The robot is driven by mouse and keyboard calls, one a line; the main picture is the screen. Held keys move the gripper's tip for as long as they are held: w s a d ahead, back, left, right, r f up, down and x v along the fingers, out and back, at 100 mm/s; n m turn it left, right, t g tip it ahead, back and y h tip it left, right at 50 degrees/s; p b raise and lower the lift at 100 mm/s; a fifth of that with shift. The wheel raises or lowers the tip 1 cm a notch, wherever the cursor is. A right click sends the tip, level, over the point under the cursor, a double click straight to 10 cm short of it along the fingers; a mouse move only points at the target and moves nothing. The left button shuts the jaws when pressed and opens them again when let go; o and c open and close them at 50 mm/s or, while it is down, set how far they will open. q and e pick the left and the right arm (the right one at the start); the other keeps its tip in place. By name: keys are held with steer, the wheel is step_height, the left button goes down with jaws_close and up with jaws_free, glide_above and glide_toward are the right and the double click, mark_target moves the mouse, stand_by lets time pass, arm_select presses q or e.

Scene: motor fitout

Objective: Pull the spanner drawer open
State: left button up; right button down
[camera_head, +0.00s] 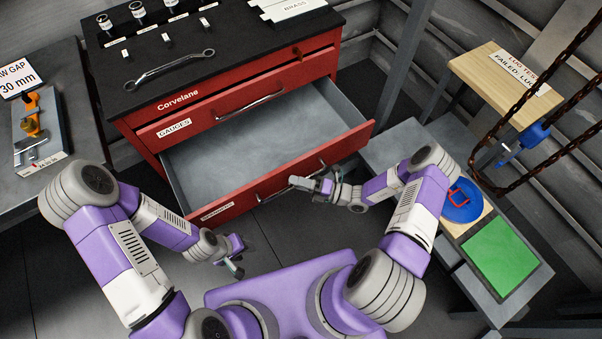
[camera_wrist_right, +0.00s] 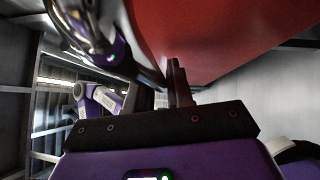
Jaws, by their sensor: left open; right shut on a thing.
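The lower drawer (camera_head: 250,142) of the red cabinet stands well open, and its grey inside looks empty. Its front label (camera_head: 217,211) is too small to read. My right gripper (camera_head: 298,182) is shut on the metal handle (camera_head: 272,195) of this drawer. In the right wrist view the fingers (camera_wrist_right: 178,85) are by the handle (camera_wrist_right: 88,28), close to the red drawer front (camera_wrist_right: 215,38). My left gripper (camera_head: 237,262) is open and empty, low in front of the cabinet. A spanner (camera_head: 168,68) lies on the cabinet's black top.
The upper drawer labelled GAUGES (camera_head: 225,103) is shut. Small jars (camera_head: 138,10) and a BRASS tray (camera_head: 285,8) stand on the top. A bench (camera_head: 75,85) is at left. A stand with a green pad (camera_head: 500,258) and hanging chains (camera_head: 545,95) are at right.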

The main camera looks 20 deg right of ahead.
steer(key=shift+s, duration=0.1)
steer(key=c, duration=1.1)
jaws_free()
steer(key=shift+d, duration=0.1)
steer(key=v, duration=0.7)
steer(key=shift+d, duration=0.2)
steer(key=shift+s, duration=0.15)
